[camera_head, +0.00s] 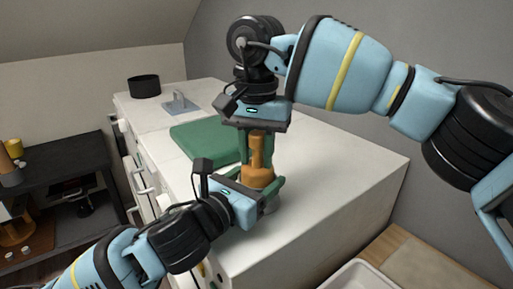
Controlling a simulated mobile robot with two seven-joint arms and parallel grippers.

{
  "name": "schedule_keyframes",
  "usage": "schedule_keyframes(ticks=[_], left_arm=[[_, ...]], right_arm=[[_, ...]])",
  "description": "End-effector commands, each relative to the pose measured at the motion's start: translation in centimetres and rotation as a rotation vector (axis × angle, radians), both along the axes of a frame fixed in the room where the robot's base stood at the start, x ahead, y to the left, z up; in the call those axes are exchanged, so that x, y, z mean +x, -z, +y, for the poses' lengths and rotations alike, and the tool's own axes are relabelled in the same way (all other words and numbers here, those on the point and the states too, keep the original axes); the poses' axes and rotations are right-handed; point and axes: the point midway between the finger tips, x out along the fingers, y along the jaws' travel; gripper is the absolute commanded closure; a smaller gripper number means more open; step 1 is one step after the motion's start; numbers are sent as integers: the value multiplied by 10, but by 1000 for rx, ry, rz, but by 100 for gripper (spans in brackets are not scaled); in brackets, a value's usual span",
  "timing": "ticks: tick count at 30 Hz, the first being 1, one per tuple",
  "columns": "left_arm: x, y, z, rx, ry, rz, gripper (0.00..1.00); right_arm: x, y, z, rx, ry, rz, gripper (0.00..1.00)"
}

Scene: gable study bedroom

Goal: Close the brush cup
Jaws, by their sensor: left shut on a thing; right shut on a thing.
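The brush cup (258,178) is orange and stands upright at the near end of the white cabinet top. An orange upper piece (257,150), narrower than the body, sits above it. My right gripper (257,145) points down from above, its green fingers shut on this upper piece. My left gripper (260,183) comes in low from the left, its green fingers shut around the lower body. The fingers hide parts of both pieces. I cannot tell whether there is a gap between them. A grey rounded part shows just below the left fingers.
A green flat item (205,138) lies behind the cup on the white cabinet (330,180). A black round bowl (144,86) and a grey stand (180,104) are farther back. A dark shelf (65,160) is at left, a pale tray (358,277) at the bottom. The cabinet top right of the cup is clear.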

Motion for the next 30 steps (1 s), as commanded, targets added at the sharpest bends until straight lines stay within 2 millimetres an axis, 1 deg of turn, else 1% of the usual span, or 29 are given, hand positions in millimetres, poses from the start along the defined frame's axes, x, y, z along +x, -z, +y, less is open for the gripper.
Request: schedule_keyframes(ticks=[6,21,30], left_arm=[[0,0,0,0,0,0,74],[0,0,0,0,0,0,74],[0,0,0,0,0,0,74]], right_arm=[[0,11,0,0,1,0,94],[0,11,0,0,0,0,94],[0,15,0,0,1,0,94]])
